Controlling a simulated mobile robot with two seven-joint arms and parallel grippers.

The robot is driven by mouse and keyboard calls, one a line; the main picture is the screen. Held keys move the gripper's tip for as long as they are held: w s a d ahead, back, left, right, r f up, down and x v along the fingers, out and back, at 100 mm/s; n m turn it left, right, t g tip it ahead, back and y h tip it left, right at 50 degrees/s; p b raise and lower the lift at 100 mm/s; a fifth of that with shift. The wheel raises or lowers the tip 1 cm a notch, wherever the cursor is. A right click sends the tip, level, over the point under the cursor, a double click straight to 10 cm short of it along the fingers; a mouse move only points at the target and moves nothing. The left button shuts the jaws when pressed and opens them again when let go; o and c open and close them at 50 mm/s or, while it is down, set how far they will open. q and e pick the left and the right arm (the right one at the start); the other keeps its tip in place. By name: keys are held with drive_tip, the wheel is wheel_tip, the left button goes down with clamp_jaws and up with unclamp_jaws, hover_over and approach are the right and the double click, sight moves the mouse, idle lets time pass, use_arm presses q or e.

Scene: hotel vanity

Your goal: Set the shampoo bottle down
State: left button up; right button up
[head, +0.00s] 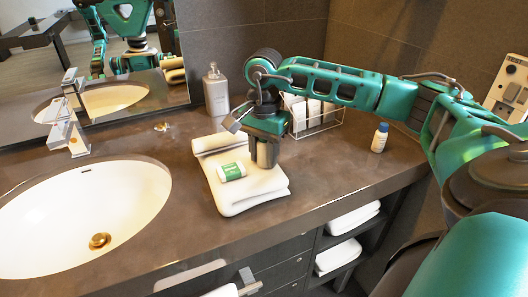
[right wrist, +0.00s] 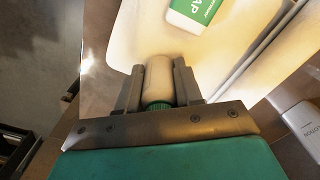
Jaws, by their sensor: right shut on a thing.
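My right gripper (head: 264,164) points down over the right part of the folded white towel (head: 240,203) on the counter. It is shut on the shampoo bottle (right wrist: 159,78), a small pale bottle with a green cap, seen between the fingers in the right wrist view. In the head view the fingers hide most of the bottle. The bottle's lower end is at or just above the towel; I cannot tell whether it touches. My left gripper is not in view.
A green-and-white soap packet (head: 232,172) lies on the towel. Behind are a lotion pump bottle (head: 216,92) and a wire basket (head: 318,124). A small blue-capped bottle (head: 379,139) stands to the right. The sink (head: 85,215) is at left.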

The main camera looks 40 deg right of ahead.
drive_tip(key=shift+f, duration=0.15)
drive_tip(key=o, duration=1)
drive_tip(key=shift+o, duration=0.2)
drive_tip(key=shift+r, duration=0.5)
wheel_tip(320, 180, up, 11)
drive_tip(key=shift+r, duration=0.2)
